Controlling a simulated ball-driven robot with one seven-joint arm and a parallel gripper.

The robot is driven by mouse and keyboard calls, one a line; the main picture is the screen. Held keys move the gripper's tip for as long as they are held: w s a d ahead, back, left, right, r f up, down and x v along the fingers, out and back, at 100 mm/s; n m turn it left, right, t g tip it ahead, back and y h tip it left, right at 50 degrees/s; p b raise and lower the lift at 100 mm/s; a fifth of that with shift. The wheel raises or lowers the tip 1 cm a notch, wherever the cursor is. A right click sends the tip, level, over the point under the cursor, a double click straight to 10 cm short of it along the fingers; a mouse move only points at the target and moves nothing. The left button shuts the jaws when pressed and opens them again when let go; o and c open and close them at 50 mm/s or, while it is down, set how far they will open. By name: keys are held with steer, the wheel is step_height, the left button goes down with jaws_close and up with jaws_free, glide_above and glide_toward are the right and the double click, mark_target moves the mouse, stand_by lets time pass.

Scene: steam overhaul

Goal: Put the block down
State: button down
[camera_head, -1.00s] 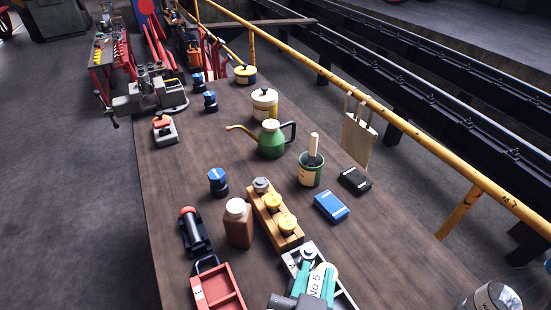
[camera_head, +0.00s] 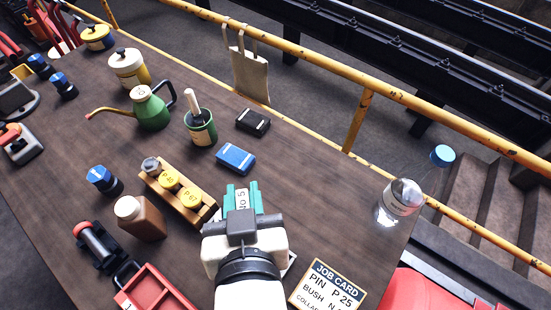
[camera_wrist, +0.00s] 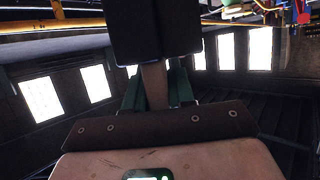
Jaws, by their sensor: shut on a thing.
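My gripper (camera_head: 242,190) is low in the middle of the head view, over the near part of the wooden table (camera_head: 345,215). Its teal fingers are shut on a pale block (camera_head: 241,201) lettered "No 5". The block's underside is hidden, so I cannot tell whether it touches anything. In the wrist view, dark green fingers (camera_wrist: 158,88) stand either side of a narrow brown piece, below a dark boxy shape. A pale tray edge (camera_head: 290,262) shows just right of my gripper, mostly covered by it.
A wooden rack (camera_head: 205,213) with yellow-capped pieces, a brown bottle (camera_head: 140,220) and a red tray (camera_head: 160,290) lie left. A blue box (camera_head: 235,158) lies beyond. Bare tabletop lies between blue box and jar.

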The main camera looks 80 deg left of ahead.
steer(key=shift+w+a+f+b, duration=0.3)
steer(key=shift+w+f+b, duration=0.15)
steer(key=shift+b, duration=0.75)
steer(key=shift+w+a+f+b, duration=0.3)
steer(key=shift+w+b, duration=0.25)
steer(key=shift+b, duration=0.6)
steer(key=w+a+f+p, duration=0.2)
steer(key=w+a+f, duration=0.4)
steer(key=w+f, duration=0.3)
steer(key=shift+w+f, duration=0.4)
steer(key=shift+f, duration=0.75)
steer(key=shift+a+f, duration=0.1)
steer(key=shift+f, duration=0.05)
steer(key=c, duration=1)
jaws_free()
steer(key=shift+o, duration=0.2)
steer(key=b+v, duration=0.1)
steer(key=v, duration=1.1)
